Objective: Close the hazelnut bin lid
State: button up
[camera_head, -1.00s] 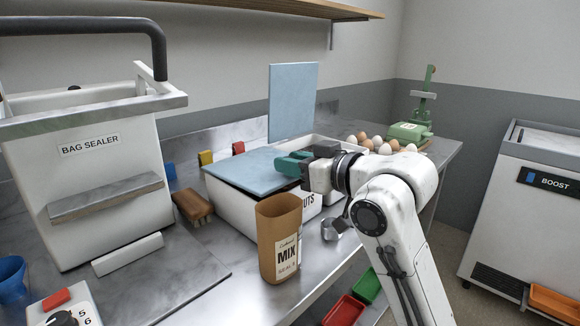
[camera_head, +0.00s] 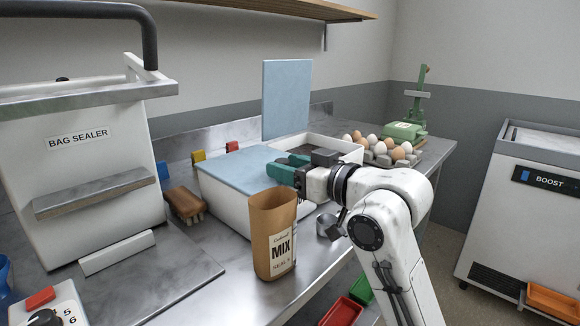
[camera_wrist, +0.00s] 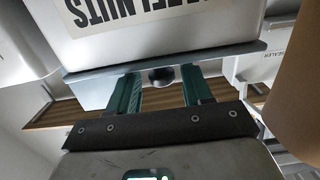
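The hazelnut bin (camera_head: 225,202) is the white box on the steel counter; its label, reading part of "HAZELNUTS", shows upside down in the wrist view (camera_wrist: 140,12). Its pale blue lid (camera_head: 238,167) lies flat over the top, with no clear gap in the head view. My gripper (camera_head: 283,170) is at the lid's right front edge. In the wrist view its green fingers (camera_wrist: 157,90) are apart, with a dark round knob (camera_wrist: 161,76) at the lid edge between them. Whether they touch the lid is unclear.
A second white bin (camera_head: 340,147) behind has its blue lid (camera_head: 287,98) standing upright. A brown mix bag (camera_head: 272,235) stands close in front of the hazelnut bin. A brush (camera_head: 184,204), bag sealer (camera_head: 90,150) and eggs (camera_head: 380,143) are nearby.

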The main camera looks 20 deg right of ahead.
jog(key=shift+o, duration=0.4)
jog(key=shift+s+r, duration=0.1)
jog(key=shift+s, duration=0.05)
jog(key=v, duration=1)
jog(key=shift+s+d+p, duration=0.15)
jog(key=shift+s+p, duration=0.05)
jog(key=shift+p, duration=0.2)
